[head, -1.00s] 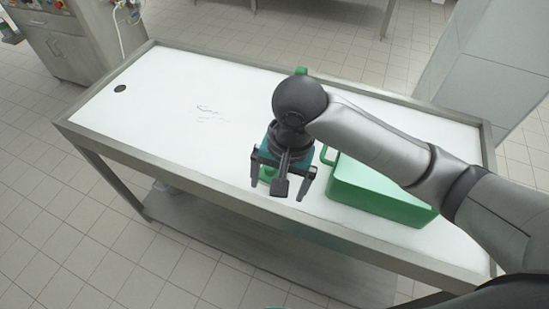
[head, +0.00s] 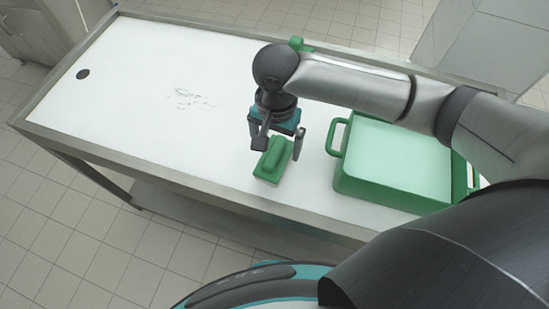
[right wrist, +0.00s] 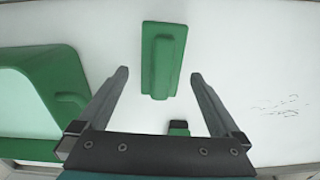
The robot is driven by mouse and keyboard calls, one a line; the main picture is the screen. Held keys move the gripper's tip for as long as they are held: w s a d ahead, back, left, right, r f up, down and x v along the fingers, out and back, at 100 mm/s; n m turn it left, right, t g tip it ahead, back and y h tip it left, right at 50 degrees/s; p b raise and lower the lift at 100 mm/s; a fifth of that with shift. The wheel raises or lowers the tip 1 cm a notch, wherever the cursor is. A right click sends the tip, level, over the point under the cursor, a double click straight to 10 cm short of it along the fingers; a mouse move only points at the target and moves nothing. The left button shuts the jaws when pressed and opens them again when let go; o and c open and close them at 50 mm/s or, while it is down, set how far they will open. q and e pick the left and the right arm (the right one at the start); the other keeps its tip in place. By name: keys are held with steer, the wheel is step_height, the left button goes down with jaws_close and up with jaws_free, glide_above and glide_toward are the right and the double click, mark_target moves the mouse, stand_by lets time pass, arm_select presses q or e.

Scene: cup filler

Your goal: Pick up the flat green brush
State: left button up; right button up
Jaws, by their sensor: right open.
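The flat green brush (head: 273,160) lies on the white table top near its front edge, with its raised grip upward. My right gripper (head: 277,146) is open and empty, above the table at the far side of the brush. In the right wrist view the brush (right wrist: 163,60) lies beyond and between the fingertips, its near end in line with the gap of the right gripper (right wrist: 160,75). I see no contact between fingers and brush. My left gripper is not in view.
A green bin (head: 345,165) with side handles stands right of the brush; it also shows in the right wrist view (right wrist: 70,115). A small green object (head: 299,43) is partly hidden behind my arm.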

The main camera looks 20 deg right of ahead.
mark_target(275, 150)
steer(key=shift+f, duration=0.55)
step_height(275, 150, down, 4)
steer(key=shift+a+r+b, duration=0.1)
steer(key=shift+b, duration=0.75)
steer(key=shift+f, duration=0.5)
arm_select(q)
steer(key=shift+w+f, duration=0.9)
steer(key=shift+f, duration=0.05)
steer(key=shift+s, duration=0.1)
arm_select(e)
steer(key=shift+c, duration=0.6)
steer(key=shift+r, duration=0.1)
steer(key=c, duration=1.3)
arm_select(q)
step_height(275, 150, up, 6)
steer(key=p, duration=0.5)
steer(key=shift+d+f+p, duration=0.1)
steer(key=shift+p, duration=0.2)
arm_select(e)
step_height(275, 150, up, 20)
